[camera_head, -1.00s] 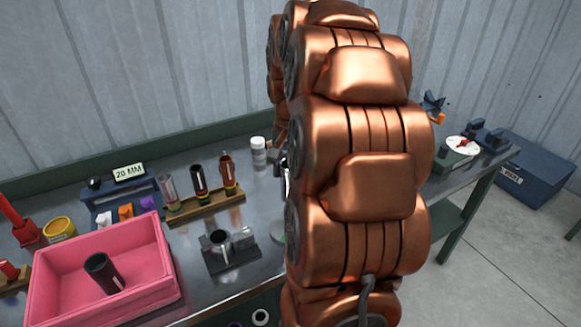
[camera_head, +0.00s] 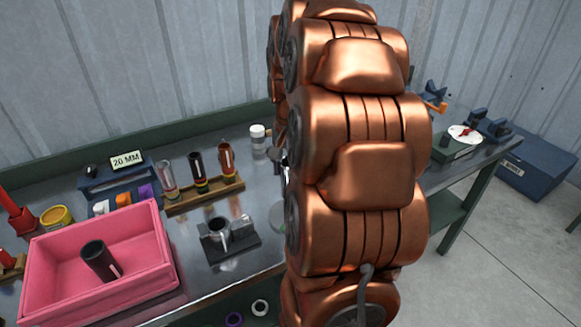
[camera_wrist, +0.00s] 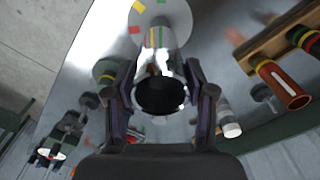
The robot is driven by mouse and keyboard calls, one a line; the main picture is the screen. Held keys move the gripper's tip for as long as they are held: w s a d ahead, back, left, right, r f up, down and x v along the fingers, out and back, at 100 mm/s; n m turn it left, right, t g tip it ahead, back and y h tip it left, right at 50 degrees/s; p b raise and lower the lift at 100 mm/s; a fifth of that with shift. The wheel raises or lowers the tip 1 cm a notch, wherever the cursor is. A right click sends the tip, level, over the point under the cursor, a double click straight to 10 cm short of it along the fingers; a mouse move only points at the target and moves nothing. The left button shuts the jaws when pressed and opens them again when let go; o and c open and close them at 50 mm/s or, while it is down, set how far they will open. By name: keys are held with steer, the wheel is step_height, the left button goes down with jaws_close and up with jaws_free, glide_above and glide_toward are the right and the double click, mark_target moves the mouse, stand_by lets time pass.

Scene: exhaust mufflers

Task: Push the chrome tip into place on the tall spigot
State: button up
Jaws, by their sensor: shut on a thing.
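The chrome tip (camera_wrist: 160,92) is a shiny tube, its dark open end facing the camera in the wrist view. My gripper (camera_wrist: 161,98) is shut on it, one finger on each side. Beyond the tip, a pale round plate (camera_wrist: 176,14) with coloured patches lies in line with it. The tall spigot cannot be made out; the tip covers that area, so I cannot tell how far the tip sits on it. In the head view my copper-coloured arm hides the gripper and the tip.
A wooden rack (camera_head: 205,196) holds several tubes. A dark block (camera_head: 230,245) with a metal cup stands in front of it. A pink bin (camera_head: 160,235) holds a black tube (camera_head: 99,260). A white-capped bottle (camera_head: 258,138) stands behind. A blue box (camera_head: 535,165) is on the floor.

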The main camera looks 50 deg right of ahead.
steer(key=shift+f+b, duration=1.8)
steer(key=shift+f, duration=1.35)
steer(key=o, duration=1.2)
steer(key=shift+c, duration=0.2)
step_height(320, 180, up, 12)
